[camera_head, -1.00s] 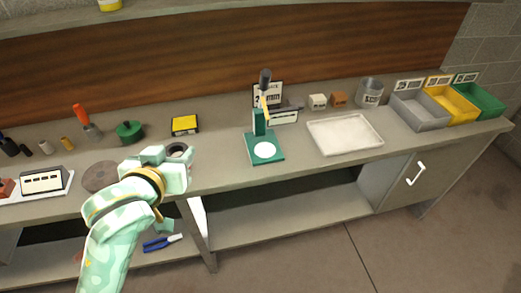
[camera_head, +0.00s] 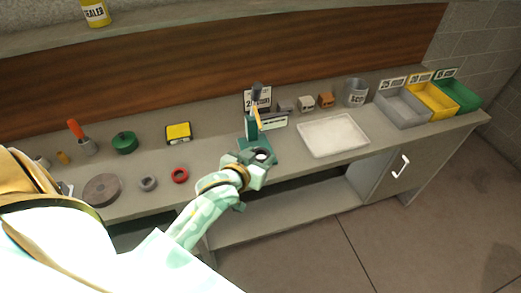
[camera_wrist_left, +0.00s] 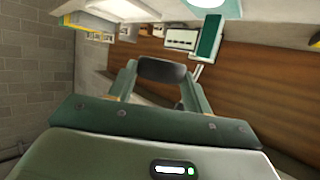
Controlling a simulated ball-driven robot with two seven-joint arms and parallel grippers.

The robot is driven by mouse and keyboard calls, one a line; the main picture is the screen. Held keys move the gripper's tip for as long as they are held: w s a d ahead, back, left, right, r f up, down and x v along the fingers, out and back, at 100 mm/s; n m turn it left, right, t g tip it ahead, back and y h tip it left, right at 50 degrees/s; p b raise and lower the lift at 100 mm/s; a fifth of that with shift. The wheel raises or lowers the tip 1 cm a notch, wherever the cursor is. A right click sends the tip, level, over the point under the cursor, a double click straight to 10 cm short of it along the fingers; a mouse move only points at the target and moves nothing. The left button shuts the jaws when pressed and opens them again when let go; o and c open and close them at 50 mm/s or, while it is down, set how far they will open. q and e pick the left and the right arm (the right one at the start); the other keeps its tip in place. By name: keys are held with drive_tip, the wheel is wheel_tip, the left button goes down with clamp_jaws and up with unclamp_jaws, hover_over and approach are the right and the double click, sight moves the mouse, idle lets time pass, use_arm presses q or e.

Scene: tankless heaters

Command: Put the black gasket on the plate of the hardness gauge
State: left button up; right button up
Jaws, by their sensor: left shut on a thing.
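My left gripper (camera_head: 263,158) is shut on the black gasket (camera_head: 261,155), a dark ring. In the left wrist view the gasket (camera_wrist_left: 162,70) is a dark rounded piece between the fingertips. The hardness gauge (camera_head: 252,127) is a green stand with a dark upright head, on the bench behind my gripper. In the left wrist view the round white plate (camera_wrist_left: 208,3) shows at the top edge, clear of the gasket. My right gripper is in neither view.
A red ring (camera_head: 180,175), a grey ring (camera_head: 148,184) and a brown disc (camera_head: 103,189) lie on the bench to the left. A white tray (camera_head: 333,135) is right of the gauge. Grey, yellow and green bins (camera_head: 433,99) stand at the far right.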

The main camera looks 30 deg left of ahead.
use_arm(q)
drive_tip(key=w+a+f+b, duration=0.1)
drive_tip(key=w+a+f, duration=0.1)
drive_tip(key=w, duration=0.1)
drive_tip(key=w+a+f+b, duration=0.2)
drive_tip(key=w+f, duration=0.1)
drive_tip(key=w+a+f+b, duration=0.1)
drive_tip(key=w+a+f, duration=0.1)
drive_tip(key=w+f, duration=0.1)
drive_tip(key=shift+w+a+f, duration=0.15)
drive_tip(key=shift+a+f, duration=0.1)
drive_tip(key=shift+a, duration=0.1)
drive_tip(key=shift+w+a+f+b, duration=0.2)
drive_tip(key=shift+w+f+b, duration=0.1)
drive_tip(key=shift+w+f, duration=0.05)
wheel_tip(320, 180, down, 3)
drive_tip(key=shift+w+a+f+b, duration=0.1)
drive_tip(key=shift+f+b, duration=0.1)
drive_tip(key=shift+b, duration=0.6)
drive_tip(key=shift+r, duration=0.1)
drive_tip(key=o, duration=1)
drive_tip(key=shift+c, duration=0.2)
